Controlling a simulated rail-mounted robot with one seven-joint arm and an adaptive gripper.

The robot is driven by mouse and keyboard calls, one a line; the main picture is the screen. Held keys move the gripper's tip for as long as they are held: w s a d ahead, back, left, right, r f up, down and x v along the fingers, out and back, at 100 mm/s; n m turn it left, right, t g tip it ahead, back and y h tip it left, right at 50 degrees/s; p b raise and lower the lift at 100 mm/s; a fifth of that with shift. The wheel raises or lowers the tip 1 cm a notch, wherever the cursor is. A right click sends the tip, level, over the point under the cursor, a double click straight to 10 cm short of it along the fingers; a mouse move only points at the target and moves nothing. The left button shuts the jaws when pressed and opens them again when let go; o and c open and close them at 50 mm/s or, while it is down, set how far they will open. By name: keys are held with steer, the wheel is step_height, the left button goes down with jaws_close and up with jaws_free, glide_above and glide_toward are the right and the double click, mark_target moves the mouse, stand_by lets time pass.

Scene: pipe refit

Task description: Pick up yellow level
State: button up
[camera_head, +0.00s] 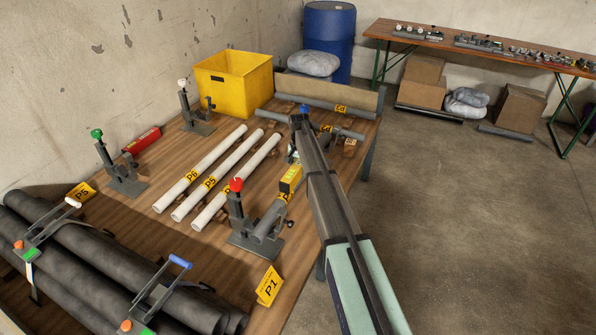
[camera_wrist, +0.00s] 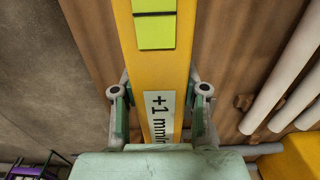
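The yellow level (camera_head: 290,179) is at the right part of the wooden table, close under the end of my arm, beside a grey pipe piece and a red-knobbed clamp. In the wrist view the yellow level (camera_wrist: 154,75) runs down the middle, with green squares and a "+1 mm" label on it. The two fingers of my gripper (camera_wrist: 159,92) stand on either side of it, with their pads very close to its edges. I cannot tell whether they press on it. The lower part of the level is hidden behind my palm.
Three white pipes (camera_head: 200,168) lie left of the level. A red-topped clamp (camera_head: 243,222) stands in front of it. A yellow bin (camera_head: 234,82) is at the back. Dark pipes (camera_head: 95,265) fill the front left. Open floor (camera_head: 450,220) lies right of the table.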

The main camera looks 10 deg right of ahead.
jaws_close()
